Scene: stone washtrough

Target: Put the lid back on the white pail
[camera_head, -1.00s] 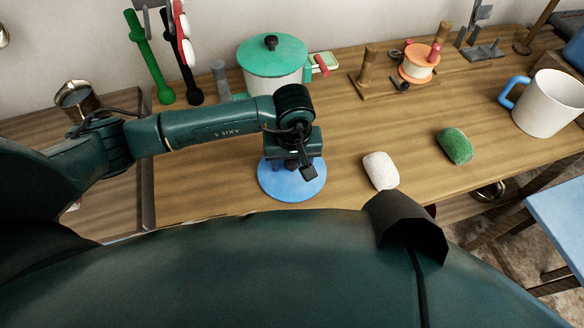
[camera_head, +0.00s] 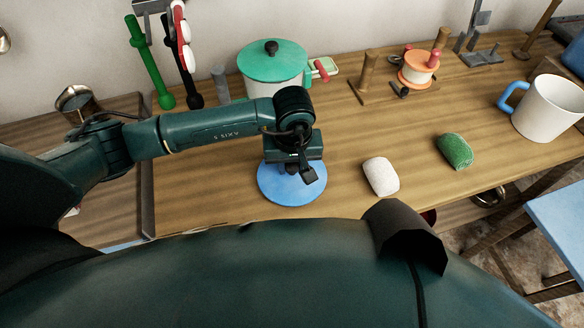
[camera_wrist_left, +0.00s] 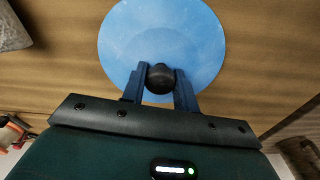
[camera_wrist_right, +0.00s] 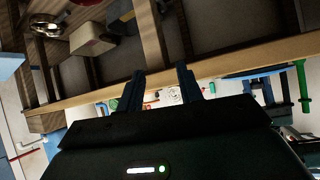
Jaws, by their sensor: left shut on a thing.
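The blue round lid (camera_head: 275,188) with a dark knob lies flat at the front middle of the counter. I cannot tell whether it rests on the wood or hangs just above it. My left gripper (camera_head: 291,166) is over its middle, and in the left wrist view its fingers are shut on the dark knob (camera_wrist_left: 160,80) of the lid (camera_wrist_left: 195,50). The white pail (camera_head: 549,108), with a blue handle, stands open-topped at the right end of the counter, well apart from the lid. My right gripper (camera_wrist_right: 159,70) shows only in its wrist view, open and empty.
A white block (camera_head: 381,176) and a green block (camera_head: 454,151) lie between lid and pail. A pot with a green lid (camera_head: 272,62) stands behind my left gripper. A spool stand (camera_head: 416,69) is at the back. A blue-topped table (camera_head: 562,212) is front right.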

